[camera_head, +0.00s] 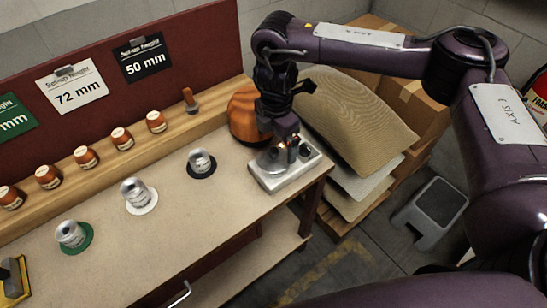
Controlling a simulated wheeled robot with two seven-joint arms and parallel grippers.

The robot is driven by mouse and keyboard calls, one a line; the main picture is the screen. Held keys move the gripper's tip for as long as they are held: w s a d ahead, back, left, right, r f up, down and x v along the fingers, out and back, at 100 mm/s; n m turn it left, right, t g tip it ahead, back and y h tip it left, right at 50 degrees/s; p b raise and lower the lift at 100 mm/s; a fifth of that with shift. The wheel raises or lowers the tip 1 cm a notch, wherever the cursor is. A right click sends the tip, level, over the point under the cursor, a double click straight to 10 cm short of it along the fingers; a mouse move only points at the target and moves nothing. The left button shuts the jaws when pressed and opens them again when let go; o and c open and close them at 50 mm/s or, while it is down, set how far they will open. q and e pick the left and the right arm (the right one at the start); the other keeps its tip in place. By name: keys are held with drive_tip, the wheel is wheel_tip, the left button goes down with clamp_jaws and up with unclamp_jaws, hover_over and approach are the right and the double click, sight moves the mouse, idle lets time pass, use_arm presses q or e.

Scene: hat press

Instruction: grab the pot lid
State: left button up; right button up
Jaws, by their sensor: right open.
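My right gripper (282,152) points down at the right end of the workbench, over a pale rectangular plate or box (284,178). A rounded grey metallic piece (271,160) shows at the fingertips, low over the plate's left side. It may be the pot lid, but the gripper covers part of it and I cannot make it out surely. The right jaws are open, and I cannot tell whether they touch this piece. My left gripper is not in view.
An orange-brown wooden block (243,118) stands just behind the gripper. Metal weights sit on green (85,240), white (148,206) and black (209,172) discs. Several small brown jars line the back ledge. Stacked tan sheets (360,115) and a grey step stool (432,208) are at right.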

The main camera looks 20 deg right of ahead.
sight(274, 150)
drive_tip(key=f, duration=0.1)
drive_tip(key=f+p, duration=0.1)
drive_tip(key=f, duration=0.2)
drive_tip(key=shift+a+f+p, duration=0.2)
drive_tip(key=shift+a+p, duration=0.1)
drive_tip(key=shift+a, duration=0.05)
drive_tip(key=shift+f, duration=0.4)
drive_tip(key=shift+c, duration=0.3)
drive_tip(key=c, duration=0.8)
drive_tip(key=shift+c, duration=0.2)
drive_tip(key=shift+r, duration=0.15)
